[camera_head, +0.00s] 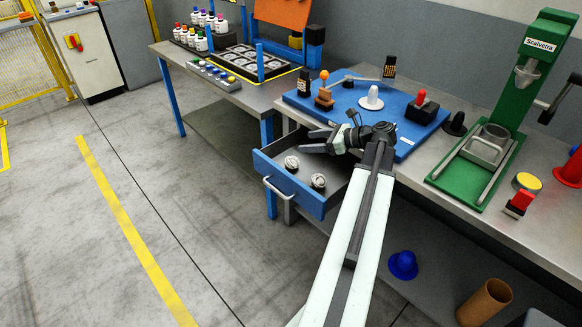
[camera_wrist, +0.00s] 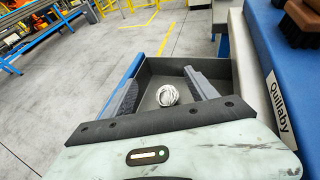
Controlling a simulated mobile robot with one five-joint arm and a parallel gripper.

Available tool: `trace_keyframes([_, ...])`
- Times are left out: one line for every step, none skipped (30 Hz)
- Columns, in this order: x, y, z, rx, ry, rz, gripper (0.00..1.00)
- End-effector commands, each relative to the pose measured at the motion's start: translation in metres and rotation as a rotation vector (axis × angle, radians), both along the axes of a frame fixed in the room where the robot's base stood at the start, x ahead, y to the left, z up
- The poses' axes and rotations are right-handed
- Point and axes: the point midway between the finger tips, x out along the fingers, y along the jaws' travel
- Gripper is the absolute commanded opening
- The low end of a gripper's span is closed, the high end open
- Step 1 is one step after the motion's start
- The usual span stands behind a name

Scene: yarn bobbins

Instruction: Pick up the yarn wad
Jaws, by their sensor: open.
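Two small round grey-white wads lie in the open blue drawer, a nearer one (camera_head: 318,181) and one further left (camera_head: 291,163). They look alike, with dark streaks, and I cannot tell which is the yarn wad. My gripper (camera_head: 309,141) is over the back part of the drawer (camera_head: 325,204), its fingers pointing left, open and empty. In the wrist view one wad (camera_wrist: 167,95) shows on the drawer floor between my two open fingers (camera_wrist: 160,88), apart from both. The other wad is not seen there.
A blue mat (camera_head: 345,98) with a white cone (camera_head: 371,98) and small fixtures lies on the bench behind the drawer. A green press (camera_head: 545,60) stands to the right. A blue object (camera_head: 403,265) and a brown tube (camera_head: 484,303) are below the bench. The floor at left is clear.

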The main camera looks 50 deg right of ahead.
Motion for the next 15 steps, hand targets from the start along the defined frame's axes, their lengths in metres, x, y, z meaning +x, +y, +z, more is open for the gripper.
trace_keyframes([0.000, 0.000, -0.015, -0.001, 0.001, 0.000, 0.67])
trace_keyframes([0.000, 0.000, -0.021, -0.001, 0.001, 0.001, 0.67])
trace_keyframes([0.000, 0.000, -0.029, -0.001, 0.001, 0.001, 0.67])
trace_keyframes([0.000, 0.000, -0.036, -0.001, 0.001, 0.001, 0.67])
trace_keyframes([0.000, 0.001, -0.043, -0.001, 0.001, 0.001, 0.67])
trace_keyframes([0.000, 0.001, -0.052, -0.002, 0.000, 0.002, 0.67])
trace_keyframes([0.000, 0.001, -0.059, -0.002, 0.000, 0.002, 0.67])
trace_keyframes([0.001, 0.001, -0.065, -0.002, 0.001, 0.002, 0.67])
trace_keyframes([0.001, 0.001, -0.073, -0.002, 0.002, 0.003, 0.67])
trace_keyframes([0.001, 0.001, -0.078, -0.002, 0.002, 0.003, 0.67])
trace_keyframes([0.001, 0.001, -0.082, -0.002, 0.002, 0.003, 0.67])
trace_keyframes([0.003, 0.002, -0.083, -0.002, 0.001, 0.004, 0.67])
trace_keyframes([0.008, 0.003, -0.080, -0.002, 0.001, 0.004, 0.67])
trace_keyframes([0.010, 0.004, -0.080, -0.002, 0.001, 0.004, 0.67])
trace_keyframes([0.012, 0.005, -0.079, -0.002, 0.001, 0.004, 0.67])
